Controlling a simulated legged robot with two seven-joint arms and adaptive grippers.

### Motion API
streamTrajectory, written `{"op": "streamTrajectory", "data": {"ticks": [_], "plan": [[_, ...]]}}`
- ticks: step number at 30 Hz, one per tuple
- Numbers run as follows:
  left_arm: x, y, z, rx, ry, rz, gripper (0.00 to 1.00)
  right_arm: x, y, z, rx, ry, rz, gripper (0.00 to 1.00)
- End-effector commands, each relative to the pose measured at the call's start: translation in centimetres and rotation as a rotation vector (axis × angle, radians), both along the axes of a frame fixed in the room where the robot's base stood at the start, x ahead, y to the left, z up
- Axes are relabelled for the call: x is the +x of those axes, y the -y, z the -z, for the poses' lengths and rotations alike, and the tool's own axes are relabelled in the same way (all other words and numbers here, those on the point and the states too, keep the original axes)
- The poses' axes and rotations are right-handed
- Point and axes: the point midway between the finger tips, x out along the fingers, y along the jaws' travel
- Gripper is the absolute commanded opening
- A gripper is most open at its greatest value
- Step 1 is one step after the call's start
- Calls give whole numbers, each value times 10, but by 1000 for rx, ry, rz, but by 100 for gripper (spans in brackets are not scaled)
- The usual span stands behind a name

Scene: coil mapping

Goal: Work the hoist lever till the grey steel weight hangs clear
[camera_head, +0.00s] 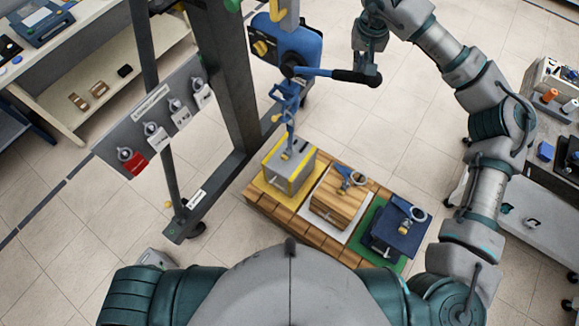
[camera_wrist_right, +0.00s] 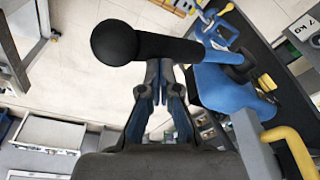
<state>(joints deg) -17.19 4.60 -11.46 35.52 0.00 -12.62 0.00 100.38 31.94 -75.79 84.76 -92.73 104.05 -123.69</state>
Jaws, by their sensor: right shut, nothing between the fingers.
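The grey steel weight (camera_head: 300,181), a block with yellow edges, is over the yellow square of a wooden pallet. The chain (camera_head: 291,112) runs down from the blue hoist (camera_head: 300,42) to its top; I cannot tell whether there is a gap under it. The hoist lever (camera_head: 325,73) points right and ends in a black grip, which crosses the right wrist view (camera_wrist_right: 165,47). My right gripper (camera_head: 368,66) is at the black grip, shut and empty; its fingertips (camera_wrist_right: 161,68) meet close against or just beside the grip. Whether they touch is unclear. My left gripper is out of view.
A wooden block (camera_head: 337,203) and a dark blue block (camera_head: 391,232) stand beside the weight on the pallet (camera_head: 268,212). A dark steel frame (camera_head: 226,85) with a tag board (camera_head: 150,118) rises to the left. A cart (camera_head: 548,82) is at right. Floor between is clear.

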Motion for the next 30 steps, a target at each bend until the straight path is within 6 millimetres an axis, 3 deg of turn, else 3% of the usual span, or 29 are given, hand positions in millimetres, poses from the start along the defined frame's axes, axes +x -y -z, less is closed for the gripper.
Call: {"op": "streamTrajectory", "data": {"ticks": [1,9,23,30], "plan": [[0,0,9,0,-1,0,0,-1,1,13,-1,-2,0,0],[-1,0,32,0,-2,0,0,-4,6,50,-2,-2,-1,0],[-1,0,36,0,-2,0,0,-5,7,57,-1,-1,0,0],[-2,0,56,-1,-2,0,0,-8,11,86,-1,-3,-1,0]]}}
